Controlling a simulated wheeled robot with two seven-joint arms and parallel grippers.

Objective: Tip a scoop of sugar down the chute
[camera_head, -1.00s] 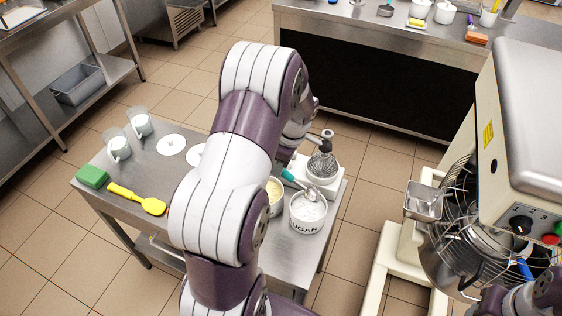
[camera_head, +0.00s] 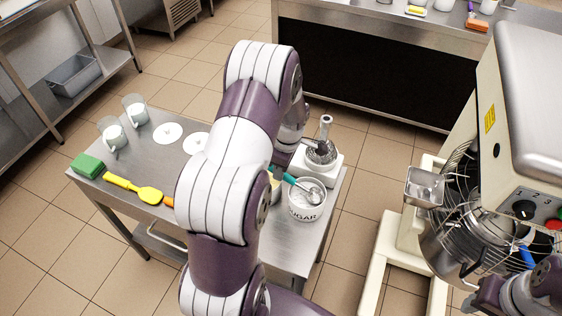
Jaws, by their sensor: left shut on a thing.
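The white tub lettered SUGAR (camera_head: 306,212) stands at the right end of the steel table and holds white sugar. A metal scoop (camera_head: 314,194) with a teal handle (camera_head: 287,178) has its bowl at the sugar, inside the tub's rim. My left gripper (camera_head: 277,169) is shut on the teal handle; my own arm hides most of it. The chute (camera_head: 424,187), a small open metal hopper, sits on the front of the mixer at right, apart from the scoop. My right gripper (camera_head: 478,296) is at the lower right by the mixer; its fingers are unclear.
The cream mixer (camera_head: 530,95) has a wire guard (camera_head: 460,185). Floor shows between table and mixer.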

